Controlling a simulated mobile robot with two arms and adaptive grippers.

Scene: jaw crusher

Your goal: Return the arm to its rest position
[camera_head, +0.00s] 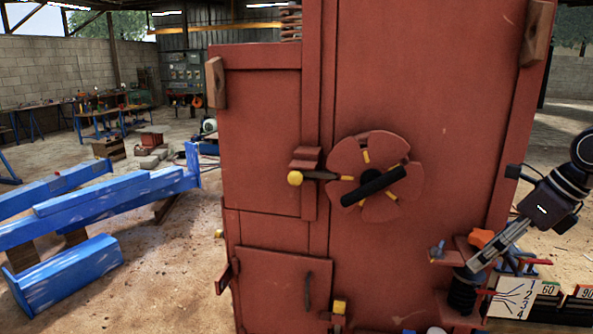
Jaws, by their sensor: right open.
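My right arm (572,178) comes in from the right edge, in front of the right side of the red crusher (270,130). Its dark wrist slopes down and left to the right gripper (478,264). The gripper is open, with its tips close to an orange knob (481,238) and a black ribbed part (463,292) at the crusher's lower right. I cannot tell whether the tips touch either one. My left gripper is not in view.
The crusher's front bears a round red wheel with a black handle (373,187) and a yellow-ended lever (296,178). A numbered sign (514,298) stands below the gripper. Blue beams (110,205) lie at left. Open floor (175,280) lies between them and the crusher.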

